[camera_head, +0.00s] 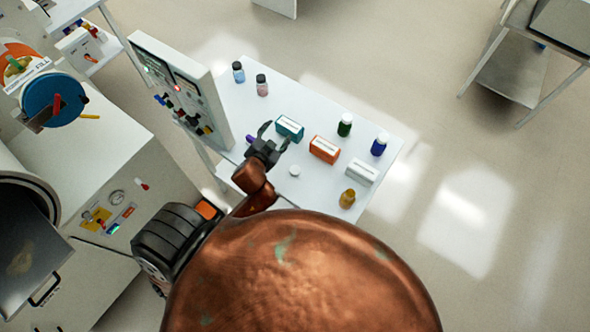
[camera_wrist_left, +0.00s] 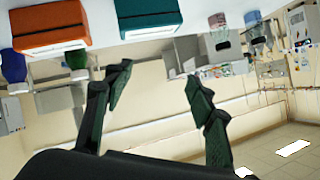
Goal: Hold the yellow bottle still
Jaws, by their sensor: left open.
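The yellow bottle (camera_head: 347,198) stands upright near the front right corner of the white table (camera_head: 240,105) in the head view. Its cap is not visible, and I do not see it in the wrist view. My left gripper (camera_head: 274,137) is open and empty, to the left of the bottle and well apart from it, close to a teal box (camera_head: 289,128). In the left wrist view the fingers (camera_wrist_left: 157,76) are spread with nothing between them. My right gripper is not in view.
Green (camera_head: 345,125) and blue (camera_head: 379,145) bottles stand behind. A control panel (camera_head: 180,88) stands at the table's left.

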